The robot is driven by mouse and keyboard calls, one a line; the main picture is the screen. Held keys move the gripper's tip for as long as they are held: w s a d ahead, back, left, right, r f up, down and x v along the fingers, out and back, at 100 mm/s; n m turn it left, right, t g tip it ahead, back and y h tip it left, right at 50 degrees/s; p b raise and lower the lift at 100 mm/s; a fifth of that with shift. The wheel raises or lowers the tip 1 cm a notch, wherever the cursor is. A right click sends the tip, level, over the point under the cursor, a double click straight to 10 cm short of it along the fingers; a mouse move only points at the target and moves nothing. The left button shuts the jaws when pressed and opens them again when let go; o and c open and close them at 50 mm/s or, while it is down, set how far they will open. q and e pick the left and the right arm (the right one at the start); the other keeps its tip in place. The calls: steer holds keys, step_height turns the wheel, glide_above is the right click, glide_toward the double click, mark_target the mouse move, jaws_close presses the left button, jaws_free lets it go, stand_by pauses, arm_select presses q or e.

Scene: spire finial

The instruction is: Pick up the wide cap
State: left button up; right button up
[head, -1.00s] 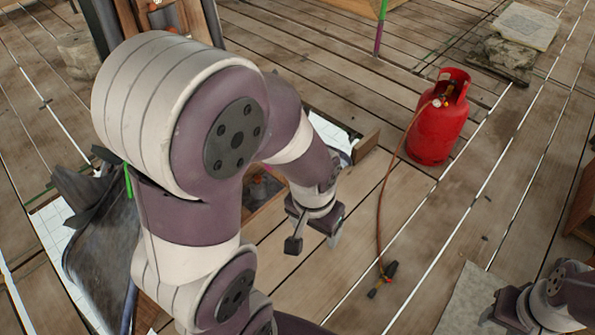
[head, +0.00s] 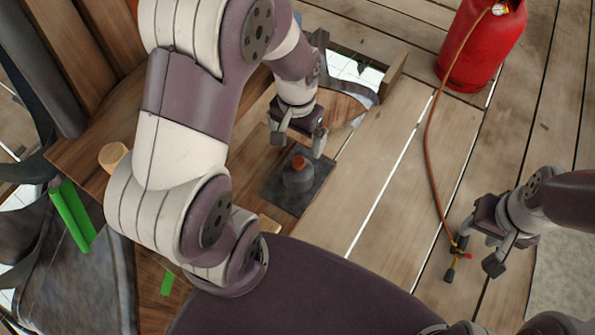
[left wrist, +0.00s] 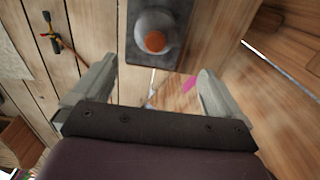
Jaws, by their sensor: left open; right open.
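A grey rounded piece with an orange-red top, which looks like the wide cap (head: 297,178), stands on a dark square plate (head: 276,190) in the head view. It also shows in the left wrist view (left wrist: 153,30), at the top centre on its plate. My left gripper (head: 298,144) is open and empty, just above and beyond the cap in the head view. Its fingers (left wrist: 154,85) are spread apart below the cap in the left wrist view, with nothing between them. My right gripper (head: 478,252) is open and empty at the right of the head view, far from the cap.
A red gas cylinder (head: 480,50) stands at the upper right. Its hose (head: 430,150) runs down to a small torch (head: 451,272) near my right gripper. Green tubes (head: 72,215) and dark cloth lie at the left. Bare planks (head: 385,170) lie right of the plate.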

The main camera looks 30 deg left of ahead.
mark_target(298, 158)
arm_select(q)
steer(key=f+b, duration=0.1)
steer(key=f, duration=0.2)
steer(key=f+b, duration=0.1)
steer(key=f, duration=0.2)
steer(key=shift+s+d+f+b, duration=0.1)
steer(key=shift+d+f+b, duration=0.1)
steer(key=shift+b, duration=0.15)
steer(key=shift+f, duration=0.3)
steer(key=f+b, duration=0.2)
steer(key=f, duration=0.1)
steer(key=f+b, duration=0.1)
steer(key=f, duration=0.1)
steer(key=shift+s+d+b, duration=0.25)
steer(key=shift+s+b, duration=0.05)
steer(key=shift+s, duration=0.05)
steer(key=shift+f, duration=0.15)
steer(key=shift+c, duration=0.3)
steer(key=shift+r, duration=0.2)
steer(key=c, duration=1.2)
